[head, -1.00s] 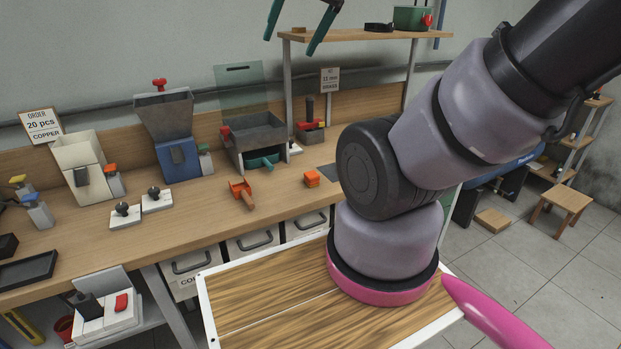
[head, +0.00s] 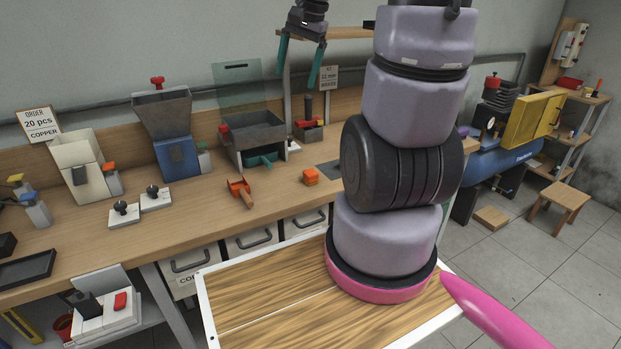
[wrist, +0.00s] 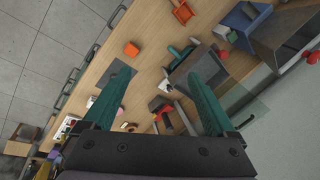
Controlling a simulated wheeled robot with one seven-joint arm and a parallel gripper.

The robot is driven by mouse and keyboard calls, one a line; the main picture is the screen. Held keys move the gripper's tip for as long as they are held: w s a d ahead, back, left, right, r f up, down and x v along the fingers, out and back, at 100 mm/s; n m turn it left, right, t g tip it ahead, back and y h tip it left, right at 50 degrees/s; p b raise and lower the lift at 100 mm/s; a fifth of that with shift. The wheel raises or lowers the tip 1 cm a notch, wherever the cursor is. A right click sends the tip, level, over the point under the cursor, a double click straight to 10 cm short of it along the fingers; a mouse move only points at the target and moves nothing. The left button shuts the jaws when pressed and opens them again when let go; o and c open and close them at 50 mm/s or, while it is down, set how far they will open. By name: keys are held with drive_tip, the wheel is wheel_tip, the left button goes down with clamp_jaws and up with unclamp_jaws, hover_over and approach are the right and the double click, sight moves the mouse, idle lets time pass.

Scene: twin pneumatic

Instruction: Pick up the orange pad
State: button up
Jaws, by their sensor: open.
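In the wrist view the orange pad (wrist: 132,49) lies on the bench beyond my fingertips, left of centre. My gripper (head: 299,72) has two green fingers, open and empty, high above the bench near the back wall.
An orange scoop-like tool (head: 240,191) lies left of the pad. A grey open bin (head: 255,138) with a clear panel stands behind it. A red-handled device (head: 307,122) and a sign (head: 327,80) are near my gripper, below a shelf (head: 345,33). The bench front around the pad is clear.

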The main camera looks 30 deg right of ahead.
drive_tip(key=w+d+f+m+g+y, duration=0.1)
drive_tip(key=w+d+f+m, duration=0.25)
drive_tip(key=f, duration=0.45)
drive_tip(key=w+d+f+m+g+y, duration=0.1)
drive_tip(key=w+d+f+m+g, duration=0.15)
drive_tip(key=d+f, duration=0.4)
drive_tip(key=m+y, duration=0.1)
drive_tip(key=m, duration=0.1)
approach(311, 172)
drive_tip(key=x, duration=0.4)
drive_tip(key=shift+d+f, duration=0.15)
drive_tip(key=shift+f, duration=0.15)
drive_tip(key=shift+x, duration=3)
drive_tip(key=shift+w+a, duration=0.1)
drive_tip(key=shift+a, duration=0.1)
clamp_jaws()
drive_tip(key=shift+r, duration=0.15)
